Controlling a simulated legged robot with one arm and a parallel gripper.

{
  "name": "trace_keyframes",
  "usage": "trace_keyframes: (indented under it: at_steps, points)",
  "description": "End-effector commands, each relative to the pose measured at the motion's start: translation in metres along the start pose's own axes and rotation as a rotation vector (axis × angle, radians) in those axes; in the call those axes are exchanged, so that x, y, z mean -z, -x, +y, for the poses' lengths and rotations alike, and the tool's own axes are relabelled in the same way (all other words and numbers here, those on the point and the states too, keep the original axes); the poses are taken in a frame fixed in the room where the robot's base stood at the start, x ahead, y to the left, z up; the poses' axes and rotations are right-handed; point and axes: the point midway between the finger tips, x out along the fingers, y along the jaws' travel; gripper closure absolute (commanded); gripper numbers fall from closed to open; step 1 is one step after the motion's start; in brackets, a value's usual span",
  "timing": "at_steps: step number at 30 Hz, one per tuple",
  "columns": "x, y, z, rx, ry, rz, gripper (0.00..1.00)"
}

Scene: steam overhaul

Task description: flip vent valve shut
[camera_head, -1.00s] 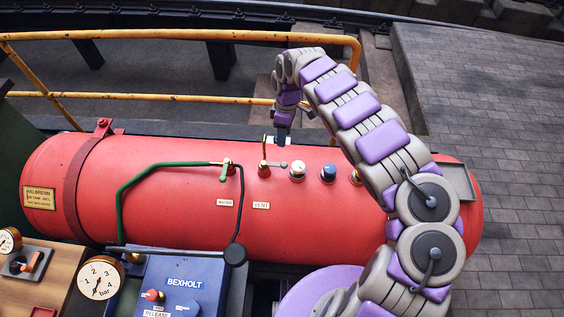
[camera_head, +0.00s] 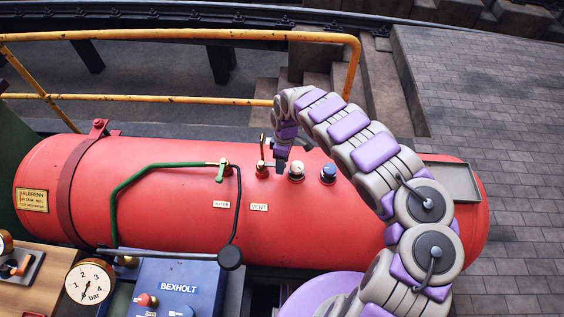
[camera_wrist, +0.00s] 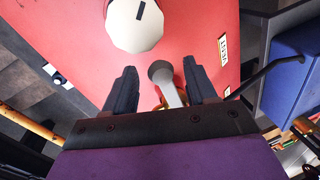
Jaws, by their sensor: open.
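The vent valve (camera_head: 261,170) is a brass valve with a red base on top of the red tank, above the "VENT" label (camera_head: 259,207). In the wrist view its grey lever (camera_wrist: 168,88), with a rounded end, lies between the two dark fingers of my gripper (camera_wrist: 159,66). The fingers are apart, one on each side of the lever, with a gap visible on both sides. In the head view my gripper (camera_head: 280,164) is just right of the valve and hides most of the lever.
A white-capped fitting (camera_head: 296,171) and a blue-capped one (camera_head: 328,174) stand right of the valve. The white cap (camera_wrist: 138,22) is close ahead of the fingers. Left are the green-handled water valve (camera_head: 223,168) and its pipes. A yellow railing (camera_head: 180,34) runs behind the tank.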

Motion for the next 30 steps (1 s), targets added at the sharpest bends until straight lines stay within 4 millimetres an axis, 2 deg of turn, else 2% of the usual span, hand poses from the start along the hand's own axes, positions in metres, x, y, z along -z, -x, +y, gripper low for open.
trace_keyframes:
  at_steps: [5,22,30]
  points:
    - [0.0015,0.0001,-0.0003,-0.001,0.0,-0.001,0.45]
    - [0.0017,0.0003,-0.0001,-0.001,0.0,0.0,0.99]
    - [0.0014,0.0004,0.0001,-0.001,0.0,-0.001,1.0]
